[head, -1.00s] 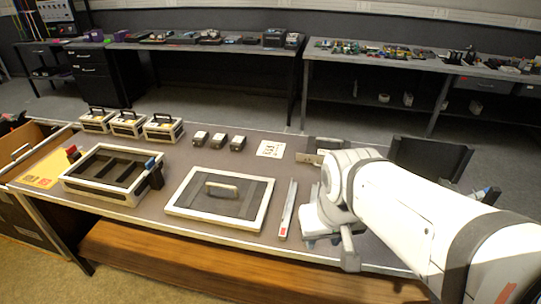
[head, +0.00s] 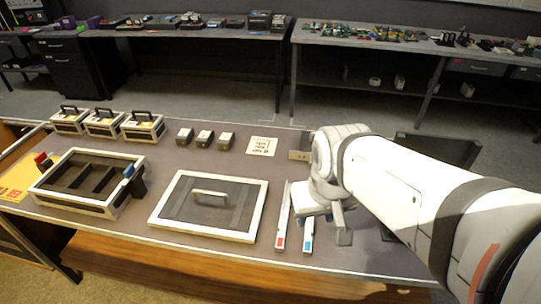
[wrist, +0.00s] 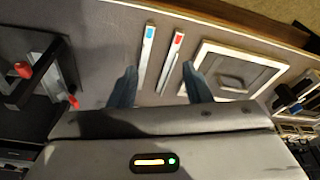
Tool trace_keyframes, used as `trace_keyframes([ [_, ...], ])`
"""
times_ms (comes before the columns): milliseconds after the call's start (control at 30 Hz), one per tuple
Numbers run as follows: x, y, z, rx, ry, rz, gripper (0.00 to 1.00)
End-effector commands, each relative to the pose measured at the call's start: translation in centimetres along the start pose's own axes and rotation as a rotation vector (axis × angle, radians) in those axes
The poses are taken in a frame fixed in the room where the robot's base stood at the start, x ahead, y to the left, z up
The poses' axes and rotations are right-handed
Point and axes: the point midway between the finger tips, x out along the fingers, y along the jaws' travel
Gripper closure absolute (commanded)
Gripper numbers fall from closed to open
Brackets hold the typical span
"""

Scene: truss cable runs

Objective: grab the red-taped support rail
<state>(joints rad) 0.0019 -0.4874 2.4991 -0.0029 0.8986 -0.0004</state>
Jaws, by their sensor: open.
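The red-taped support rail (head: 284,212) is a thin pale bar lying on the bench, with red tape at its near end. It also shows in the wrist view (wrist: 171,62). A similar rail with blue tape (head: 308,232) lies just to its right; in the wrist view the blue-taped rail (wrist: 146,58) is on the left. My gripper (wrist: 160,84) is open and empty, its two dark fingers spread with both rails' far ends between or just beyond them. In the head view my wrist hides the far part of the blue-taped rail.
A white-framed panel with a handle (head: 208,206) lies close left of the red-taped rail. Bare bench lies between panel and card.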

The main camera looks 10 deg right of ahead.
Motion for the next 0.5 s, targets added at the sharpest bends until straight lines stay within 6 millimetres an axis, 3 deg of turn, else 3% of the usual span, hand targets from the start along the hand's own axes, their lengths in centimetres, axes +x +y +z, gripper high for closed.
trace_keyframes([
  [100, 1.1, -0.1, -1.1, 0.018, -0.019, 0.0, 0.53],
  [167, 2.1, -1.5, -2.1, 0.045, -0.035, 0.002, 0.53],
  [267, 4.5, -1.9, -4.5, 0.087, -0.07, 0.003, 0.53],
  [500, 12.5, -2.2, -10.3, 0.209, -0.16, 0.015, 0.53],
])
